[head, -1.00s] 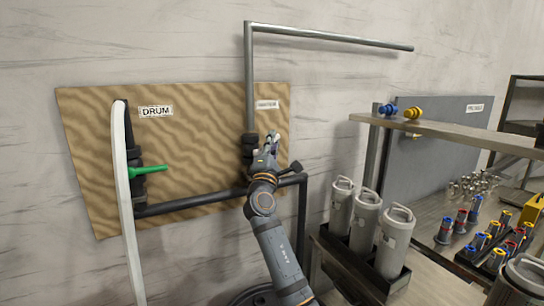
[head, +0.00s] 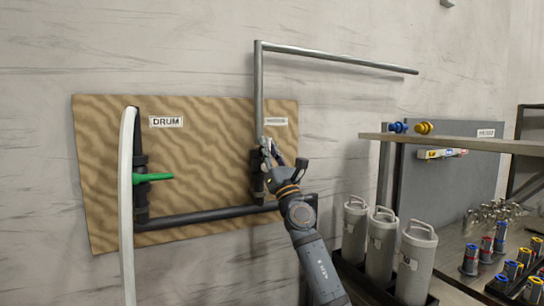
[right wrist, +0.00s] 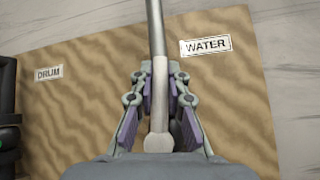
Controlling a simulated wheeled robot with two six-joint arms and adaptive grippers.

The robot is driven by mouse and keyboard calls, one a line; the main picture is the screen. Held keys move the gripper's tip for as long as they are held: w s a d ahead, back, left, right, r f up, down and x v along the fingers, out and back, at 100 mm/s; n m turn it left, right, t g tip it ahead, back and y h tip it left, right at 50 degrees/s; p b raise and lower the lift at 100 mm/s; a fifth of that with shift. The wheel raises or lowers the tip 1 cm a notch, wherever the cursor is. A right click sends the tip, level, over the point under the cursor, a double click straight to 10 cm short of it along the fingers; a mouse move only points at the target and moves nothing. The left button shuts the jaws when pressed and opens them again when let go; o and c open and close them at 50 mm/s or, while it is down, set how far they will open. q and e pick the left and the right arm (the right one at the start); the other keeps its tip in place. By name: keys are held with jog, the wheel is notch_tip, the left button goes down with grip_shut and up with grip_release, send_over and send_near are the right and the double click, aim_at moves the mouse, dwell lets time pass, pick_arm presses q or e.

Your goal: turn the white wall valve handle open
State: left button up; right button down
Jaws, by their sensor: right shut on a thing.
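The white valve handle (right wrist: 157,120) shows in the right wrist view as a pale bar with a rounded end, in line with the grey pipe (right wrist: 155,25) behind it. My right gripper (right wrist: 158,88) is shut on the handle, one finger on each side. In the head view my right gripper (head: 271,150) is in front of the pipe's black valve body (head: 257,175), which it partly hides. The handle cannot be made out there. The WATER label (right wrist: 205,46) is right of the gripper. My left gripper is not in view.
A tan board (head: 215,130) carries a DRUM label (head: 166,122), a green handle (head: 153,177) and a white hose (head: 126,210) at left. A black pipe (head: 205,217) runs low across it. A shelf (head: 460,144) and several grey canisters (head: 381,243) stand to the right.

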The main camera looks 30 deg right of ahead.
jog(key=shift+a+r+n+y+b, duration=0.1)
jog(key=shift+a+n+y+b, duration=0.1)
jog(key=shift+n+y, duration=0.55)
jog(key=shift+a+r+n+y+b, duration=0.1)
jog(key=shift+n+y+b, duration=0.05)
jog(key=shift+n+y, duration=0.6)
jog(key=shift+n+g, duration=0.3)
jog(key=c, duration=1.3)
grip_release()
jog(key=shift+f, duration=0.1)
notch_tip(320, 180, up, 10)
jog(key=shift+r, duration=0.1)
